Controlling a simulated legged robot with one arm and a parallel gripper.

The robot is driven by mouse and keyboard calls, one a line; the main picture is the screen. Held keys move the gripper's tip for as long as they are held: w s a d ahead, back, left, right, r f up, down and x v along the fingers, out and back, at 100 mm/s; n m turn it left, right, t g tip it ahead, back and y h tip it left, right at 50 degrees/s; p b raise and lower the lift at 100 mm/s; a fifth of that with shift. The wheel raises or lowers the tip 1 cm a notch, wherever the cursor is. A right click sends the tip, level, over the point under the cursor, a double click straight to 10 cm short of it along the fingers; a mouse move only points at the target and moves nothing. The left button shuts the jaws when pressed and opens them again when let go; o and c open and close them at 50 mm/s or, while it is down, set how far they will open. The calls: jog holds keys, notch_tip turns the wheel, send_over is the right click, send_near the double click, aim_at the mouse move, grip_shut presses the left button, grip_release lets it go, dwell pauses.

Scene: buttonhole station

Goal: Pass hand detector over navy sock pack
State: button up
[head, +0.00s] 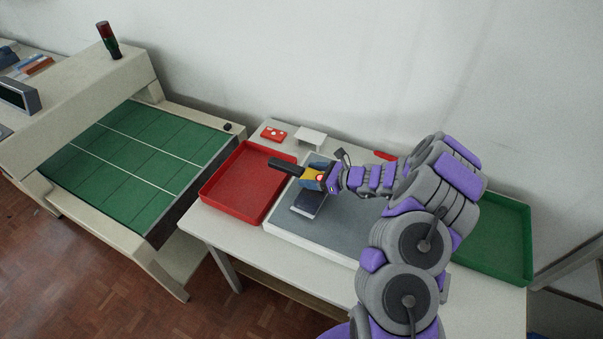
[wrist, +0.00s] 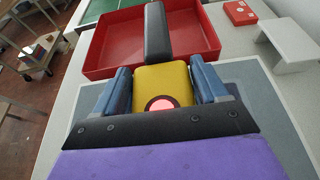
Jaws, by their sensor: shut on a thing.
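My gripper (head: 315,179) is shut on the hand detector (head: 288,166), which has a yellow body and a black paddle pointing left in the head view. In the wrist view the detector (wrist: 162,84) sits between the blue fingers of my gripper (wrist: 159,78), and a round red light glows on its body. The navy sock pack (head: 308,204) lies on the grey mat (head: 345,215), just below the detector in the head picture. The detector appears raised above the pack; the exact gap cannot be told. The pack is hidden in the wrist view.
An empty red tray (head: 238,207) is left of the mat, and a green tray (head: 505,240) right. A red box (head: 273,133) and white stand (head: 310,136) are at the back. A machine with a green belt (head: 125,150) stands left.

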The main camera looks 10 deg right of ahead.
dwell(0.3)
jog(key=shift+r+p, duration=2.5)
jog(key=shift+r, duration=1.55)
